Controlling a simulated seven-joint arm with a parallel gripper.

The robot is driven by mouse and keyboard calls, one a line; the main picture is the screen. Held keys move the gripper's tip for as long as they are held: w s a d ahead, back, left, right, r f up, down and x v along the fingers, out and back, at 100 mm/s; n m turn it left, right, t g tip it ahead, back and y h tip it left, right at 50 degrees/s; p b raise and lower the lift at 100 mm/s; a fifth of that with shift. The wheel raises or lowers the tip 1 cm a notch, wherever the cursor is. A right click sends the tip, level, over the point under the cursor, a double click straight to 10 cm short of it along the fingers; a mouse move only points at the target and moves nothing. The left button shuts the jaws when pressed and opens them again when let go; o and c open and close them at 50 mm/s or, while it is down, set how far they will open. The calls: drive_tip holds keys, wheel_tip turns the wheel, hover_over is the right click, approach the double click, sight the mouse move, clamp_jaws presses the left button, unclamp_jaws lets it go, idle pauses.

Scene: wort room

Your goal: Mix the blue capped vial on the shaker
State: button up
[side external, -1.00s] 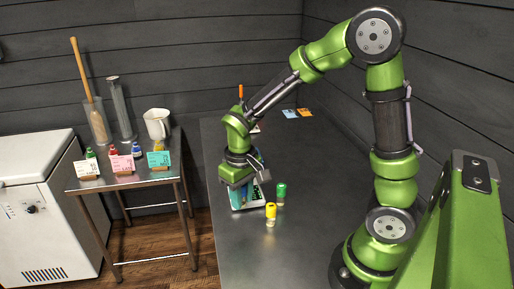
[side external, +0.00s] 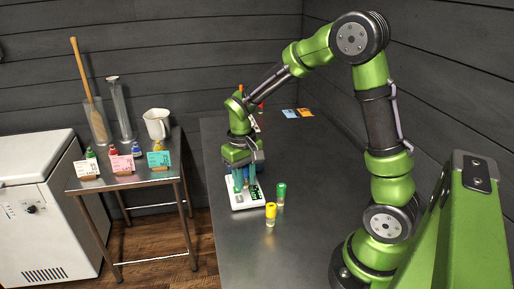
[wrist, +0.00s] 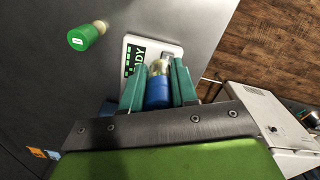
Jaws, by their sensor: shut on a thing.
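My gripper (side external: 246,186) points down over the white shaker (side external: 243,204). Its teal fingers (wrist: 158,88) are shut on the blue capped vial (wrist: 158,95), with the blue cap nearest the wrist camera and the pale body beyond it. The shaker (wrist: 133,44) lies behind the fingers in the wrist view; its green display shows letters that look like the end of "READY". The fingers hide part of the shaker, and I cannot tell whether the vial touches it.
A green capped vial (side external: 281,194) and a yellow capped vial (side external: 270,214) stand on the dark bench (side external: 320,230) right of the shaker. Blue and orange cards (side external: 298,113) lie further back. A side table (side external: 125,178) with cards, small bottles and a jug stands left. The bench front is clear.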

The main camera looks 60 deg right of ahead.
drive_tip(key=w+d+m, duration=0.1)
drive_tip(key=w+d, duration=0.1)
drive_tip(key=d, duration=0.3)
drive_tip(key=w+d+m, duration=0.1)
drive_tip(key=w+d, duration=0.2)
drive_tip(key=d, duration=0.3)
drive_tip(key=w+d+m, duration=0.2)
drive_tip(key=w+d, duration=0.1)
drive_tip(key=d, duration=0.3)
drive_tip(key=shift+w+r, duration=0.25)
drive_tip(key=shift+r, duration=0.05)
drive_tip(key=shift+w+d+r, duration=1)
drive_tip(key=shift+d+r, duration=0.15)
drive_tip(key=shift+f, duration=2.5)
drive_tip(key=shift+s+f, duration=0.1)
drive_tip(key=shift+f, duration=0.4)
drive_tip(key=shift+r, duration=0.1)
drive_tip(key=shift+r, duration=3)
